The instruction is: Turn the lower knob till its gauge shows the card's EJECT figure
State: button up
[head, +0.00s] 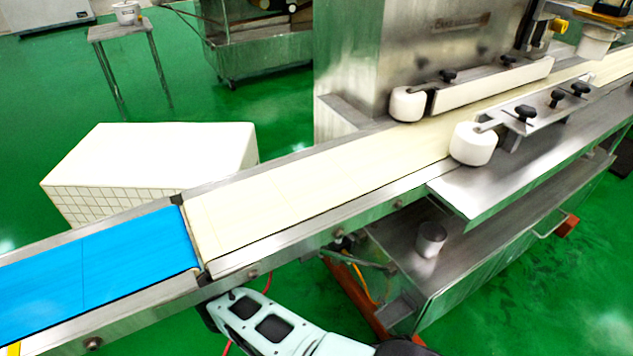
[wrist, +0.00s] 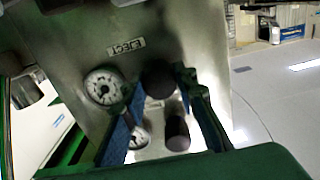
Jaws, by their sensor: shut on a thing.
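In the wrist view, a steel panel carries two black knobs and two round white gauges. One black knob (wrist: 160,80) is between my fingertips, and my gripper (wrist: 161,82) is shut on it, with blue pads on either side. The other black knob (wrist: 177,133) shows lower in the picture, between the fingers but nearer their base. One gauge (wrist: 103,87) is left of the gripped knob; its reading is too small to tell. The second gauge (wrist: 137,138) is partly hidden by my left finger. An EJECT label (wrist: 125,47) sits above; no figure is readable.
In the head view, a conveyor with a blue belt (head: 95,262) and a cream belt (head: 300,190) runs across. A steel cup (head: 430,239) stands on the lower shelf. A white block (head: 150,160) is behind the conveyor.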

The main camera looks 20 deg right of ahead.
jog(key=n, duration=0.4)
jog(key=shift+n, duration=2.3)
jog(key=o, duration=1.2)
jog(key=shift+c, duration=0.2)
jog(key=shift+a, duration=0.15)
jog(key=s+a, duration=0.2)
jog(key=a, duration=0.9)
jog(key=shift+s+a, duration=0.15)
jog(key=shift+a, duration=0.15)
